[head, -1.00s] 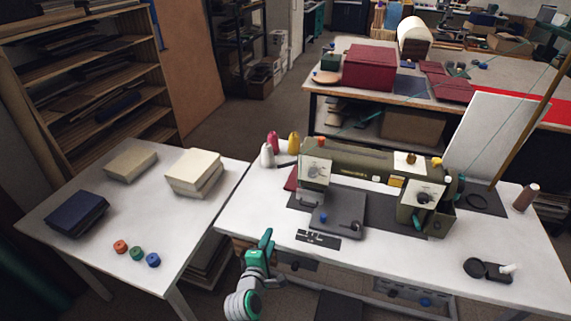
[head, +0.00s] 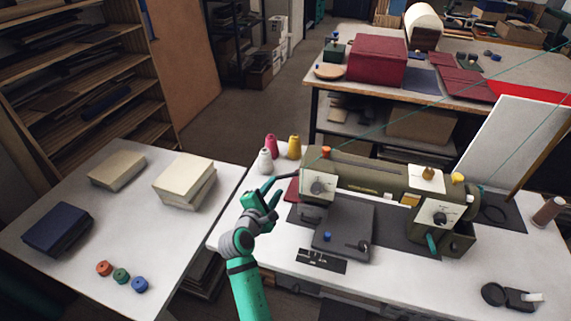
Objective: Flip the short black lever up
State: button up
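My green gripper (head: 268,197) is close to the left of this end, above the table's left edge. A thin dark bar (head: 285,180) shows between my gripper and the machine's left end; I cannot tell whether it is the short black lever or part of my gripper, or whether they touch. The gripper's opening is unclear.
Thread cones, including a white one (head: 265,160) and a yellow one (head: 294,147), stand just behind my gripper. A black item with a pale handle (head: 512,297) lies at right. The left table (head: 70,285) holds books and several small spools.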

jog(key=x, duration=1.1)
jog(key=shift+w+r, duration=0.15)
grip_shut()
